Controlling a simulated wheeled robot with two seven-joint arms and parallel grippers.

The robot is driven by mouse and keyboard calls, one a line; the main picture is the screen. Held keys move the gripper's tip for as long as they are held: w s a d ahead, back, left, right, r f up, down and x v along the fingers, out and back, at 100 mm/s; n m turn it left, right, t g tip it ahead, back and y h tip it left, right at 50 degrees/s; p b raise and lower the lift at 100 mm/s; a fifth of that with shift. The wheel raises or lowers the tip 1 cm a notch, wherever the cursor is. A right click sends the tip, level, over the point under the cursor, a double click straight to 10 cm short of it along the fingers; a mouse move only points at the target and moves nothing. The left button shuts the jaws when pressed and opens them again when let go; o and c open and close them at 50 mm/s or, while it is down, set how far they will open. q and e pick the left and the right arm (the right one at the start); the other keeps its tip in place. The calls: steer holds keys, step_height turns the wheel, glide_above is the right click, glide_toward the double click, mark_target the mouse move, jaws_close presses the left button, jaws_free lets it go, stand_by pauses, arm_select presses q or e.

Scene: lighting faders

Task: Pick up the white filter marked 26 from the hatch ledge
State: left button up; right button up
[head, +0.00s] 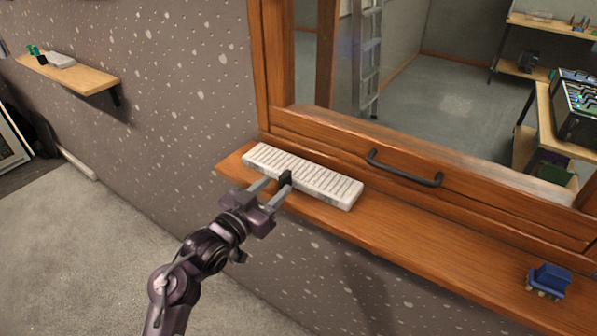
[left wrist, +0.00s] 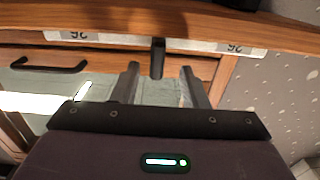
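The white filter (head: 325,182) lies lengthwise on the wooden hatch ledge (head: 405,240), slatted face up. In the left wrist view its white edge (left wrist: 110,39) carries an upside-down 26 near each end, and a short black tab (left wrist: 157,58) sticks out at its middle. My left gripper (head: 274,190) is at the near long side of the filter, by the tab. In the wrist view its two fingers (left wrist: 160,70) are apart, one on each side of the tab, with gaps on both sides. It holds nothing. My right gripper is not in view.
A wooden hatch frame with a dark handle (head: 404,168) rises behind the ledge. A blue toy truck (head: 549,281) stands at the ledge's right end. The ledge between filter and truck is clear. A speckled wall bears a small shelf (head: 75,78) at left.

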mark_target(291, 172)
arm_select(q)
steer(key=shift+p+x, duration=0.35)
steer(key=shift+x, duration=0.6)
steer(key=p+x, duration=0.1)
steer(key=x, duration=0.1)
steer(key=p+x, duration=0.1)
steer(key=x, duration=0.1)
steer(key=shift+d+r, duration=0.2)
steer(key=shift+r, duration=0.05)
steer(key=shift+w+d+f, duration=0.15)
steer(key=shift+w+d, duration=0.05)
steer(key=shift+w, duration=0.1)
jaws_close()
